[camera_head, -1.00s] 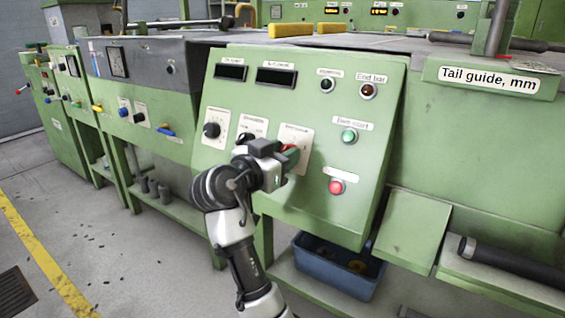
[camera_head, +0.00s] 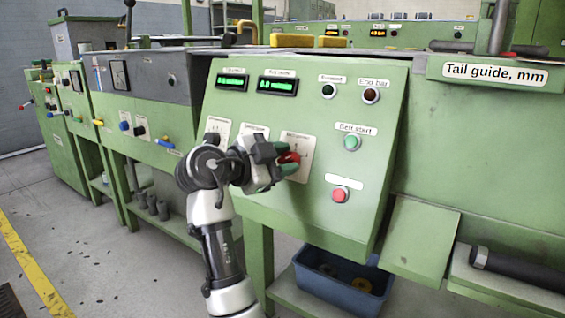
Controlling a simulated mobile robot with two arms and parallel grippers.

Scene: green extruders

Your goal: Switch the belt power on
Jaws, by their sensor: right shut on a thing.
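A red rotary switch (camera_head: 290,157) sits on a white label plate (camera_head: 296,148) on the sloping green control panel (camera_head: 378,165). My right gripper (camera_head: 285,163) is shut on the red switch, and its fingers cover part of it. Two displays, the left one (camera_head: 232,81) and the right one (camera_head: 278,84), are lit with green characters, too small to read surely. The green Belt start button (camera_head: 352,142) and a red button (camera_head: 340,194) are to the right of the gripper. My left gripper is not in view.
An End bar lamp (camera_head: 371,95) and a dark button (camera_head: 328,91) are at the panel's upper right. A blue bin (camera_head: 340,283) stands below. A green flap (camera_head: 419,238) juts out at the lower right. Grey floor is open at left.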

